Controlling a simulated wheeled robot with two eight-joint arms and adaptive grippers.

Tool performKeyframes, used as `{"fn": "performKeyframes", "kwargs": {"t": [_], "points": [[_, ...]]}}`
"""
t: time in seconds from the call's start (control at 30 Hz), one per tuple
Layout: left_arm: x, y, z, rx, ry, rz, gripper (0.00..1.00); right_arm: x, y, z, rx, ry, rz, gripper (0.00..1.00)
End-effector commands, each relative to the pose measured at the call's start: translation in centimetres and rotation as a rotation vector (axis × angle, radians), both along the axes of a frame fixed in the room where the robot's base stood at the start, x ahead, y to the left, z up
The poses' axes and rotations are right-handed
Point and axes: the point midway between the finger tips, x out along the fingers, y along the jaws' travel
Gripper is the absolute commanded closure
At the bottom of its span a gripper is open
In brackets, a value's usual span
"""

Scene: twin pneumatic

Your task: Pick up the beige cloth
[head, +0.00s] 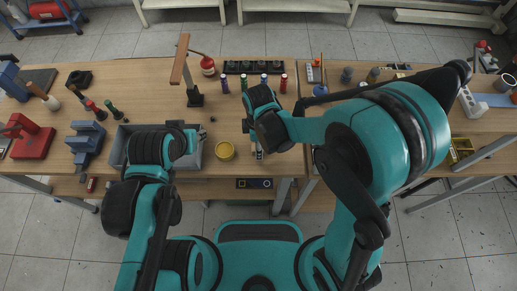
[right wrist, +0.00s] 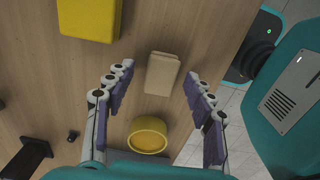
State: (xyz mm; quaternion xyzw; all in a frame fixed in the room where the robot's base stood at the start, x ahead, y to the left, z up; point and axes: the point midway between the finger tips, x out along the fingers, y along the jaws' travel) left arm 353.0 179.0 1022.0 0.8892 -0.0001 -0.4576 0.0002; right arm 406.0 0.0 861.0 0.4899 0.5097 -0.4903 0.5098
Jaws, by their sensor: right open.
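The beige cloth (right wrist: 162,74) is a small folded block on the wooden table, seen in the right wrist view. My right gripper (right wrist: 160,95) is open, its purple-padded fingers spread wide to the left and right. The cloth appears between and slightly beyond the fingertips, and nothing is held. In the head view my right arm's wrist (head: 268,122) hangs over the table and mostly hides the cloth.
A yellow round container (head: 225,151) stands beside the cloth and also shows in the right wrist view (right wrist: 148,136). The grey tray (head: 117,150) lies to its left. A yellow block (right wrist: 88,20) is farther off. Several coloured bottles stand behind. The table's front edge is close.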

Motion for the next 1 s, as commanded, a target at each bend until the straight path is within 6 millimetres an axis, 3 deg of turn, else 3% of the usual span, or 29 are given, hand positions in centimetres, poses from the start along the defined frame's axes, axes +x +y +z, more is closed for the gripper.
{"fn": "performKeyframes", "kwargs": {"t": [0.07, 0.1, 0.3, 0.67, 0.77, 1.0], "points": [[0.0, 0.0, 0.1, 0.000, 0.000, 0.000, 0.65, 0.0, 0.0, 0.1, 0.000, 0.000, 0.000, 0.46], [0.0, 0.0, 0.1, 0.000, 0.000, 0.000, 0.65, 0.0, 0.0, 0.1, 0.000, 0.000, 0.000, 0.51], [0.0, 0.0, 0.1, 0.000, 0.000, 0.000, 0.65, 0.0, 0.0, 0.1, 0.000, 0.000, 0.000, 0.99], [0.0, 0.0, 0.2, 0.000, 0.000, 0.000, 0.65, 0.0, 0.0, 0.4, 0.000, 0.000, -0.001, 0.99], [0.0, 0.0, 0.8, 0.000, 0.000, 0.000, 0.65, 0.0, 0.0, 1.7, 0.000, 0.000, -0.001, 0.99], [0.0, 0.0, 3.0, 0.000, 0.000, 0.000, 0.65, 0.0, 0.0, 6.8, 0.000, 0.000, -0.001, 0.99]]}}
